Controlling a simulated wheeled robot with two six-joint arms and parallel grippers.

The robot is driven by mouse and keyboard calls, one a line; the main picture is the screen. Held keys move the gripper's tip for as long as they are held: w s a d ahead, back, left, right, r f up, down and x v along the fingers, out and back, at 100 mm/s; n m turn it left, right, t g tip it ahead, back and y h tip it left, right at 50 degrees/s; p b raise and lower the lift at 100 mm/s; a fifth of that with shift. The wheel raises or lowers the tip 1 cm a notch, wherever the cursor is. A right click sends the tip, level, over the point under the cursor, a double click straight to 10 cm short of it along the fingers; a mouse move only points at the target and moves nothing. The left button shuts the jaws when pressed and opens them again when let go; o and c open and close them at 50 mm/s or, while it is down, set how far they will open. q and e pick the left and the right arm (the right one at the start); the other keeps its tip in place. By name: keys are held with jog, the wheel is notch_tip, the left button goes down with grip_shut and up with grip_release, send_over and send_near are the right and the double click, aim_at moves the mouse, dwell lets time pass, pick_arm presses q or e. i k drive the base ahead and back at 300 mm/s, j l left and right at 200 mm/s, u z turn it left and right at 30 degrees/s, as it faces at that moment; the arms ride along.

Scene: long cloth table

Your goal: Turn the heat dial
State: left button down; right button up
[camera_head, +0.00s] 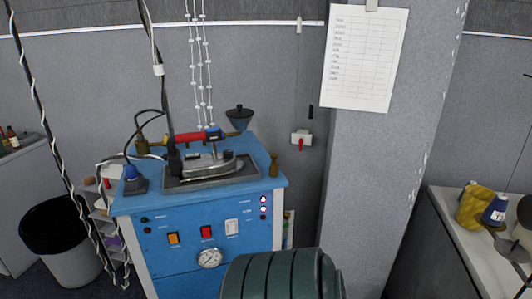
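A blue ironing station (190,280) stands at the left of the middle. Its front panel has a round white dial-like gauge (210,257), an orange switch (173,238), a red switch (206,231), a white switch (231,226) and small lamps (263,209). An iron (208,162) with a red and black handle rests on a dark plate (176,183) on top. A blue knob-like piece (130,171) sits on a dark base at the top left corner. I cannot tell which part is the heat dial. Neither gripper shows.
A grey pillar (375,190) with a paper chart (364,57) stands right of the station. A black-lined bin (75,262) is on the left. A side table (480,255) at the right holds a yellow item (474,207). Cables hang at the left.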

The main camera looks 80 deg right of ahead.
aim_at(228, 154)
jog(key=l+z, duration=0.1)
jog(key=z, duration=2.45)
